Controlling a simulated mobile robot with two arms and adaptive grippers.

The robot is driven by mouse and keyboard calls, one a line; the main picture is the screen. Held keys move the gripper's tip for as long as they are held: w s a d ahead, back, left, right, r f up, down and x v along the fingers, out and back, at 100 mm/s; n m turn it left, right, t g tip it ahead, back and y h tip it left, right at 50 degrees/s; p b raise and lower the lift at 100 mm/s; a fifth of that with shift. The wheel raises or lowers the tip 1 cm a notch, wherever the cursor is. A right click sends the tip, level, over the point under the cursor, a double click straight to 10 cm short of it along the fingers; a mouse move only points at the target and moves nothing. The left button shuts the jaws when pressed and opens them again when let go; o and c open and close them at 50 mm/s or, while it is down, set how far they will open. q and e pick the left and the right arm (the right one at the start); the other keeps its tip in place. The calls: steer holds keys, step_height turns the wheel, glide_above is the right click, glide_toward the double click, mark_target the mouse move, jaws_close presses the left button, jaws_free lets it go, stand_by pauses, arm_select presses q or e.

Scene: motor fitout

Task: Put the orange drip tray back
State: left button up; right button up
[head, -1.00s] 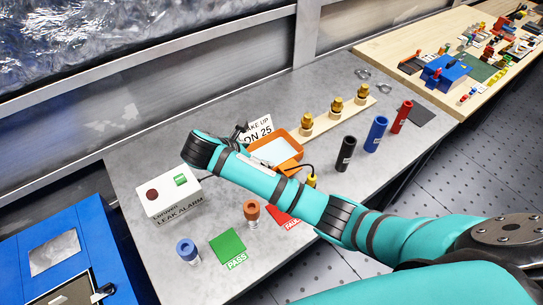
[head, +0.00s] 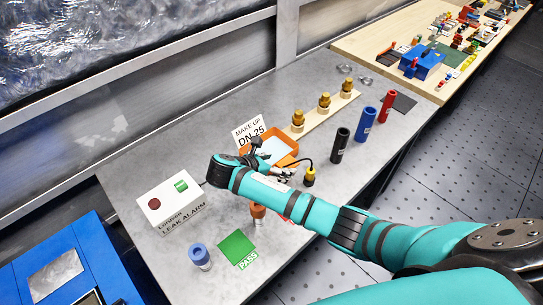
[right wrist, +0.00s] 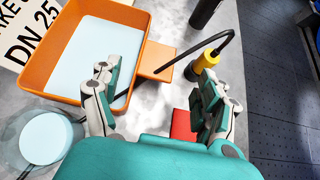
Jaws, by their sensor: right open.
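The orange drip tray (head: 291,142) lies on the grey bench beside the "DN 25" card, with a pale surface inside it. In the right wrist view the tray (right wrist: 45,62) fills the upper left, and its flat orange tab (right wrist: 155,58) points between my fingers. My right gripper (right wrist: 155,85) is open and empty, its left finger overlapping the tray's near right corner in the picture and its right finger near the yellow probe. In the head view my right gripper (head: 272,165) is partly hidden by its own arm. My left gripper is not in view.
A yellow probe (right wrist: 208,64) with a black cable stands right of the tray. Black (head: 340,145), blue (head: 364,124) and red (head: 386,106) cylinders stand farther right. A wooden strip with brass fittings (head: 324,100) is behind. The leak alarm box (head: 170,203) is left. A clear cup (right wrist: 42,138) is near the left finger.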

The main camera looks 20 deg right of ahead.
mark_target(287, 164)
steer(key=shift+p+x, duration=0.55)
steer(key=shift+x, duration=2.85)
steer(key=shift+w+a, duration=0.15)
steer(key=shift+w, duration=0.1)
jaws_close()
